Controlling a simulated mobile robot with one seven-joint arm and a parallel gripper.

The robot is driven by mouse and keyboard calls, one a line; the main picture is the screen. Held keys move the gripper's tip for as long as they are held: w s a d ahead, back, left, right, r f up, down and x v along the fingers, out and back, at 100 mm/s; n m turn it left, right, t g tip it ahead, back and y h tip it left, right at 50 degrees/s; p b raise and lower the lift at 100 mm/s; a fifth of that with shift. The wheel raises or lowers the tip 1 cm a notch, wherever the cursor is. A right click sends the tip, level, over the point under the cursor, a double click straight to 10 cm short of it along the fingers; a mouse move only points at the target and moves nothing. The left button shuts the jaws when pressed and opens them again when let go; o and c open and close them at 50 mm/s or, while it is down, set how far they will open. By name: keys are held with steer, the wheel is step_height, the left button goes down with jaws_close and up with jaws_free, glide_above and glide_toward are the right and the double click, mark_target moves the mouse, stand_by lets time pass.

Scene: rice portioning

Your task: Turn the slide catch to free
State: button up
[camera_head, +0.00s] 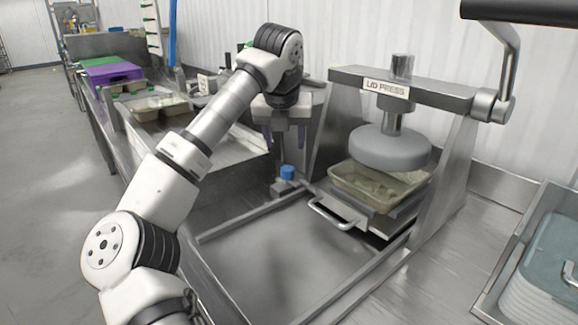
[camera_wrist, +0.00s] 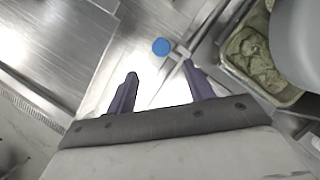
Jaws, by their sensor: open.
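The slide catch (camera_head: 287,173) has a blue knob on a small grey block, at the left rear of the slide rails. Its blue knob also shows in the wrist view (camera_wrist: 161,46), ahead of and between the fingers. My gripper (camera_head: 284,138) is open and empty, pointing down above the catch and apart from it. In the wrist view both dark fingers of my gripper (camera_wrist: 162,88) are spread. The slide (camera_head: 345,213) with its front handle sits under the lid press and carries a tray (camera_head: 343,180) of food. Which way the catch is turned I cannot tell.
The lid press (camera_head: 388,150) with its round plate stands right of my gripper; its lever (camera_head: 507,60) is at upper right. A bin of lids (camera_head: 553,262) is at lower right. Another filled tray (camera_head: 160,108) lies at left. The area between the rails is clear.

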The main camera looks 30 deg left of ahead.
mark_target(288, 169)
steer(key=p+x, duration=0.1)
steer(key=x, duration=0.8)
steer(key=shift+w+f, duration=0.2)
steer(key=shift+f, duration=0.2)
steer(key=c, duration=1)
